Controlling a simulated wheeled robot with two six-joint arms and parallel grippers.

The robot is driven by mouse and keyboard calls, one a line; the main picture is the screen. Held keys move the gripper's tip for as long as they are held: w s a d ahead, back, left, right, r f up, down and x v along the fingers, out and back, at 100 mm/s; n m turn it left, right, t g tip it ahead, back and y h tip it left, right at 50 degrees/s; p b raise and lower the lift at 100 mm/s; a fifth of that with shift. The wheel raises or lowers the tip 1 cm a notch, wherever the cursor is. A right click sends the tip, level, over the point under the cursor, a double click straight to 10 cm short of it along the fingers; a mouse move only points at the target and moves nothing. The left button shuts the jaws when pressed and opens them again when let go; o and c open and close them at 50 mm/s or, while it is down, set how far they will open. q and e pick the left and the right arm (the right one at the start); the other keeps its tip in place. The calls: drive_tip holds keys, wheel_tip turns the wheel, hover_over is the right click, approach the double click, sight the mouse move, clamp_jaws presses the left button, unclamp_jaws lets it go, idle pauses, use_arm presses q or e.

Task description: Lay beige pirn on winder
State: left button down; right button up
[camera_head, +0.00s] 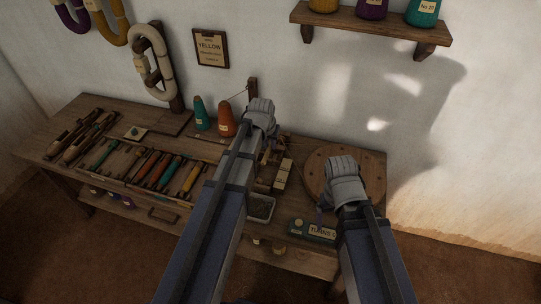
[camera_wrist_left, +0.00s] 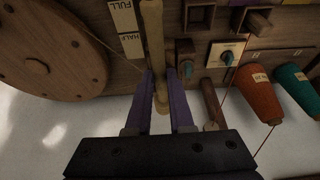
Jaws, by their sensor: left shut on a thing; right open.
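My left gripper (camera_wrist_left: 160,103) is shut on the beige pirn (camera_wrist_left: 153,45), a pale slim stick between the purple fingers in the left wrist view. The gripper hangs over the winder's bed; whether the pirn touches the winder cannot be told. The winder has a large round wooden wheel (camera_wrist_left: 55,45), also in the head view (camera_head: 318,168), and a gauge strip marked FULL and HALF (camera_wrist_left: 127,28). In the head view my left gripper (camera_head: 264,128) hides most of the pirn. My right gripper (camera_head: 341,163) is open, in front of the wheel.
A tray of coloured pirns (camera_head: 150,152) lies to the left. A turns counter (camera_head: 311,230) sits at the bench's front. A wall shelf (camera_head: 370,22) hangs above right.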

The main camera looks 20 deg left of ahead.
use_arm(q)
drive_tip(key=shift+f, duration=0.75)
use_arm(e)
drive_tip(key=shift+f, duration=0.75)
wheel_tip(320, 180, down, 6)
drive_tip(key=b, duration=0.6)
drive_tip(key=shift+d, duration=0.1)
use_arm(q)
wheel_tip(320, 180, down, 9)
drive_tip(key=b, duration=0.3)
drive_tip(key=shift+f+b, duration=0.15)
drive_tip(key=shift+b, duration=0.15)
use_arm(e)
wheel_tip(320, 180, down, 3)
drive_tip(key=shift+f, duration=0.15)
use_arm(q)
drive_tip(key=c, duration=0.7)
unclamp_jaws()
drive_tip(key=shift+o, duration=0.2)
